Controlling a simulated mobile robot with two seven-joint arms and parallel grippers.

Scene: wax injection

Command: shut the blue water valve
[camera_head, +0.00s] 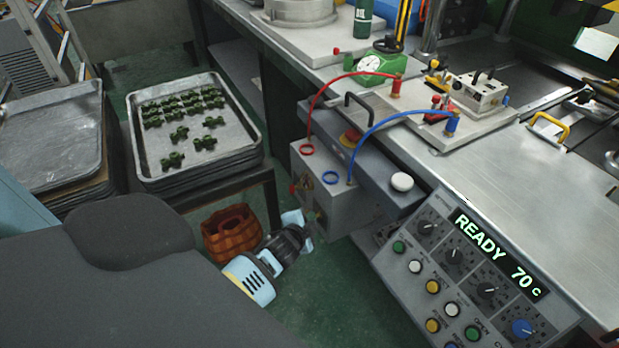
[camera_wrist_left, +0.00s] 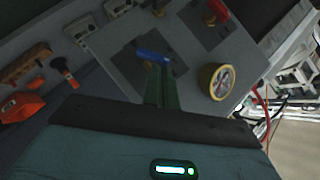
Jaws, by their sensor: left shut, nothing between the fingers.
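The blue valve handle (camera_wrist_left: 153,56) shows in the left wrist view as a short bar on a grey panel, slightly tilted across the picture. My left gripper (camera_wrist_left: 160,82) is shut and empty, its fingertips just below the middle of the handle; I cannot tell whether they touch it. In the head view my left gripper (camera_head: 309,222) is low beside the grey box (camera_head: 339,206) under the bench end. The blue handle cannot be made out there. A red handle (camera_head: 293,189) sticks out of the box and also shows in the wrist view (camera_wrist_left: 214,11). My right gripper is in neither view.
A round gauge (camera_wrist_left: 219,81) sits right of the fingers. Red (camera_head: 330,83) and blue (camera_head: 383,119) hoses run from the box top to the bench. A woven basket (camera_head: 231,232) stands left of my gripper. A control panel (camera_head: 466,275) reading READY 70 C stands right.

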